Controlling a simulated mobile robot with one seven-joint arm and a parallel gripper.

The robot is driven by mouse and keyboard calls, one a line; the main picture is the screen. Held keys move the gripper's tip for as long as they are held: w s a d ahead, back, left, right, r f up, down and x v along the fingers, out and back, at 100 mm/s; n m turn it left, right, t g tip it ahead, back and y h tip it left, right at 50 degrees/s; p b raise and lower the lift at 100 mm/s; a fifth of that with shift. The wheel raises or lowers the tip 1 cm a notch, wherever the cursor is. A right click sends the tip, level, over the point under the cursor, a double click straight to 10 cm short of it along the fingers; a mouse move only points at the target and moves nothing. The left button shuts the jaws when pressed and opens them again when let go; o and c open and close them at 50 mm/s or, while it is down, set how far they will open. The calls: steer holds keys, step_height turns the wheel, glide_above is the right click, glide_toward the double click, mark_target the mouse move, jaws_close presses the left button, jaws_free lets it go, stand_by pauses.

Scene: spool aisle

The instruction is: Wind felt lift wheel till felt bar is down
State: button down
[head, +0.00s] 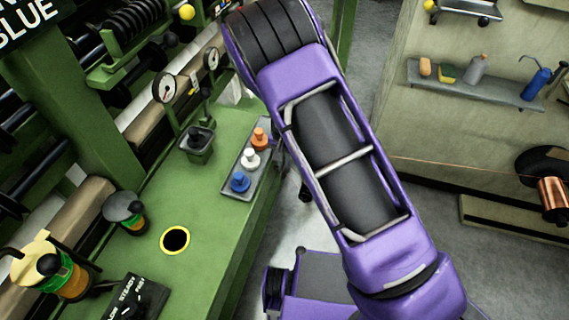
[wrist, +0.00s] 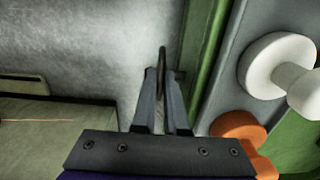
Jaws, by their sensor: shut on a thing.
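In the wrist view my gripper (wrist: 162,78) has its two dark fingers close together. A thin dark upright piece (wrist: 163,56) stands between and just past the fingertips; it looks like the felt lift wheel seen edge-on, held beside the green bench edge. In the head view my own arm covers the gripper and most of that spot. Pale beige bars (head: 150,118) lie along the green machine at the left. I cannot tell which of them is the felt bar, nor its height.
The green bench (head: 215,215) holds a grey tray (head: 232,187) with orange, white and blue knobs, a dark-knobbed box (head: 196,146) and a yellow-ringed hole (head: 175,240). Dial gauges (head: 166,87) stand behind. A wall shelf (head: 470,86) and copper spool (head: 553,199) are at the right.

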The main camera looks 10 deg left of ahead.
steer(key=shift+s+t, duration=0.1)
steer(key=shift+t, duration=0.2)
steer(key=t, duration=0.1)
steer(key=s+t+b, duration=0.1)
steer(key=t, duration=0.1)
steer(key=shift+a+f+h, duration=0.1)
steer(key=shift+h, duration=0.2)
steer(key=shift+s+f+t, duration=0.1)
steer(key=shift+s+t, duration=0.05)
steer(key=shift+t, duration=0.85)
steer(key=shift+s+f+t, duration=0.1)
steer(key=shift+t, duration=0.9)
steer(key=shift+h, duration=0.3)
steer(key=c, duration=1.2)
jaws_free()
steer(key=shift+c, duration=0.2)
steer(key=p+v, duration=0.5)
steer(key=v, duration=1.2)
steer(key=shift+s+p, duration=0.35)
